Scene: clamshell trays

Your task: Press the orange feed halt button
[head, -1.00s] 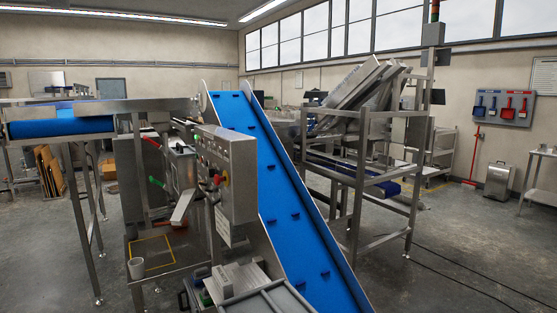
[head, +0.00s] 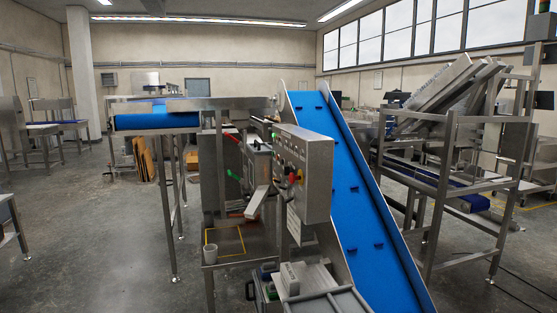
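A grey metal control box (head: 318,180) stands beside the blue inclined conveyor in the middle of the head view. Its panel face is turned to the left and seen at a steep angle. Several small buttons and lamps (head: 288,150) sit on that face. A red knob with yellow around it (head: 297,176) is low on the panel. I cannot tell which button is the orange feed halt one; the buttons are too small. Neither of my grippers is in view.
The blue inclined conveyor (head: 350,180) rises behind the box. A metal frame (head: 437,200) stands at right. Open floor (head: 110,240) lies at left.

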